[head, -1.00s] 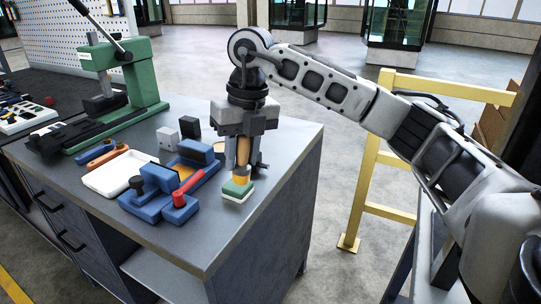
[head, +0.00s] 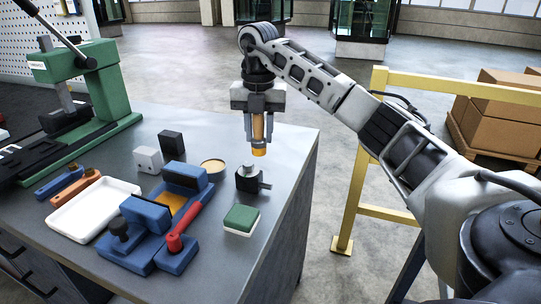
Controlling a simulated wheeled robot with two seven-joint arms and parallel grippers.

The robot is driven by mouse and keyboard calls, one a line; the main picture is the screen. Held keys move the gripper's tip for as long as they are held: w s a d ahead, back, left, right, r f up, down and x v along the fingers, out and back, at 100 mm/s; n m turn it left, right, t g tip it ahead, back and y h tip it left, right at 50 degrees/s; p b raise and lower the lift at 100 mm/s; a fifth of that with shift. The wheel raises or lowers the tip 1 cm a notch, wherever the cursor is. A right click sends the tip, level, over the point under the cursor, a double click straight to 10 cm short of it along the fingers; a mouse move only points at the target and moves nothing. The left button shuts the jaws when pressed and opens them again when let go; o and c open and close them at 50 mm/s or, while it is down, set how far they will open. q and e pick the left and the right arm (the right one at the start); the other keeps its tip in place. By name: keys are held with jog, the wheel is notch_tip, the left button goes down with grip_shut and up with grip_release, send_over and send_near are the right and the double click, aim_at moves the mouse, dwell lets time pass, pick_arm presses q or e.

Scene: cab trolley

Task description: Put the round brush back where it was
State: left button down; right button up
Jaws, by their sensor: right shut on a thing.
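My right gripper (head: 258,130) points down and is shut on the round brush (head: 259,150). The brush hangs upright, its tan shaft between the fingers and its orange lower end showing below them. In the picture this end is just above a small dark block with a grey round top (head: 250,180), apart from it. I cannot tell whether the brush is straight over the block or behind it. My left gripper is not in view.
A green-and-white block (head: 241,219) lies near the bench's right edge (head: 285,205). Blue fixtures with a red-handled tool (head: 187,225), a white tray (head: 93,210), a round tan lid (head: 212,166) and a green press (head: 100,85) stand to the left. A yellow rail (head: 440,85) stands beyond.

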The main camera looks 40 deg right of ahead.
jog(key=d+f, duration=0.1)
jog(key=f, duration=0.1)
jog(key=w+d+f, duration=0.1)
jog(key=d+f, duration=0.1)
jog(key=w+d+f, duration=0.1)
jog(key=d+f, duration=0.1)
jog(key=shift+d, duration=0.1)
jog(key=shift+d+f+p, duration=0.1)
jog(key=shift+f+p, duration=0.45)
jog(key=shift+f, duration=1.05)
jog(key=shift+f, duration=0.15)
jog(key=o, duration=1)
notch_tip(320, 180, up, 12)
jog(key=shift+s+r+b, duration=0.15)
jog(key=shift+b, duration=0.2)
